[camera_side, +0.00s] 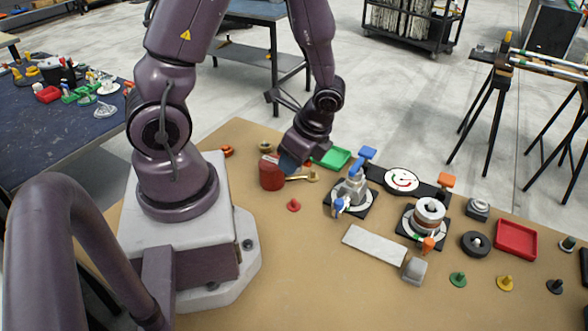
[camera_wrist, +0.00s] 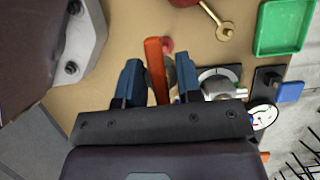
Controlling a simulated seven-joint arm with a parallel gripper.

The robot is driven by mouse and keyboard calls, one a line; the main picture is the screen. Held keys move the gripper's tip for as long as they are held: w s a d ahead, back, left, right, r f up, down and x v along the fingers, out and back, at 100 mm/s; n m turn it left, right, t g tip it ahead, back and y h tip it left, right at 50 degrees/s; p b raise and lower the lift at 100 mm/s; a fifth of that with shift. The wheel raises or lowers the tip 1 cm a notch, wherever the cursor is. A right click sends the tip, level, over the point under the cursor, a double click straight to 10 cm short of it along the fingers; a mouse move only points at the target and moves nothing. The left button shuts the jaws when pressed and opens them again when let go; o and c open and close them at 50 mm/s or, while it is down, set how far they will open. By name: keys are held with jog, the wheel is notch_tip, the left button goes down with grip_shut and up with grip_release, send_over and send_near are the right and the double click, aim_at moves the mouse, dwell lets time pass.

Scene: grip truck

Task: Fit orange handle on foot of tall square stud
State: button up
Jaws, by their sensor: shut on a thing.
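My gripper (camera_wrist: 158,82) points down at the table, with its two blue fingers on either side of the orange handle (camera_wrist: 156,68), a long orange bar. The gripper is shut on it. In the side view my gripper (camera_side: 289,162) hangs beside the red cup, and the held handle is hidden there. A grey fixture (camera_side: 352,187) with blue handles stands on a black plate right of the gripper. A second fixture (camera_side: 429,213) with a white ring and orange parts stands farther right. I cannot tell for certain which part is the tall square stud.
A red cup (camera_side: 271,174) and a brass piece (camera_side: 313,176) are close to the gripper. A red peg (camera_side: 293,205) stands in front. A green tray (camera_side: 334,158) is behind, a white dial (camera_side: 402,180) and red tray (camera_side: 516,238) to the right.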

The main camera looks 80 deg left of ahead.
notch_tip(320, 180, up, 8)
jog(key=shift+r, duration=0.1)
jog(key=w+d, duration=0.1)
jog(key=w, duration=0.6)
jog(key=m, duration=0.1)
send_over(432, 200)
notch_tip(432, 200, down, 4)
jog(key=shift+w+d+f, duration=0.1)
jog(key=shift+w+f, duration=0.05)
jog(key=shift+f, duration=2.8)
jog(key=shift+f, duration=0.25)
jog(key=shift+f, duration=0.35)
jog(key=shift+f, duration=0.95)
